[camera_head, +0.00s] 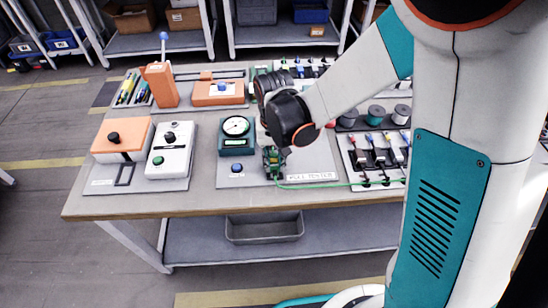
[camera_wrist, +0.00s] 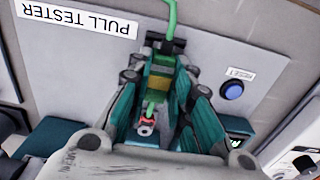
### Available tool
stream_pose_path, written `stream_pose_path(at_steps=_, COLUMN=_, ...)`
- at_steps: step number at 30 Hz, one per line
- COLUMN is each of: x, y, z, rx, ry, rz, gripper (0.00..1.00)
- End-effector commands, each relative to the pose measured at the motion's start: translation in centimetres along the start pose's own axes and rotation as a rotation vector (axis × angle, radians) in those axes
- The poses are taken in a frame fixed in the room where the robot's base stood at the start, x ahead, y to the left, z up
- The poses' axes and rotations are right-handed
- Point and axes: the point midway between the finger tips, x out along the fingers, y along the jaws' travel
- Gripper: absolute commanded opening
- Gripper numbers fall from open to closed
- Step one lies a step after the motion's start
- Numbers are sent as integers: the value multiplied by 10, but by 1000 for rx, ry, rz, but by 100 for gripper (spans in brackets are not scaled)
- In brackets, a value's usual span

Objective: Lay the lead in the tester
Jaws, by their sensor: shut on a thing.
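The green lead (camera_head: 340,185) runs from my gripper (camera_head: 273,172) rightward along the bench front to the rack. In the wrist view the lead (camera_wrist: 172,18) enters between the fingertips of my gripper (camera_wrist: 163,60), which is shut on it. A red sleeve and a metal ring-like end (camera_wrist: 146,127) show between the fingers, nearer the palm. The pull tester's grey plate (camera_head: 312,160) lies under my gripper, with a dial unit (camera_head: 236,130) to its left and a blue reset button (camera_wrist: 232,91). My gripper and wrist hide the holding part; I cannot tell whether the lead touches it.
A rack with several leads (camera_head: 378,160) stands at the right, with wire spools (camera_head: 376,115) behind it. A white device (camera_head: 169,150) and an orange box (camera_head: 122,138) are at the left. The bench front edge (camera_head: 230,208) is clear.

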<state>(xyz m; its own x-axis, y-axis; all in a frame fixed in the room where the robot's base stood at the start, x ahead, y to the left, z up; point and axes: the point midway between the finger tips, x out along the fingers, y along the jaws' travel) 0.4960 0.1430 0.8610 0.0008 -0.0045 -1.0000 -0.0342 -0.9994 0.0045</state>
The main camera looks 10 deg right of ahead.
Motion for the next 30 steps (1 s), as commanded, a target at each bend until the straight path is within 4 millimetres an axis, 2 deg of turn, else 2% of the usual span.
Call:
stream_pose_path(at_steps=14, x=0, y=0, z=0, rx=0, ry=0, rz=0, gripper=0)
stream_pose_path(at_steps=30, x=9, y=0, z=0, rx=0, ry=0, rz=0, gripper=0)
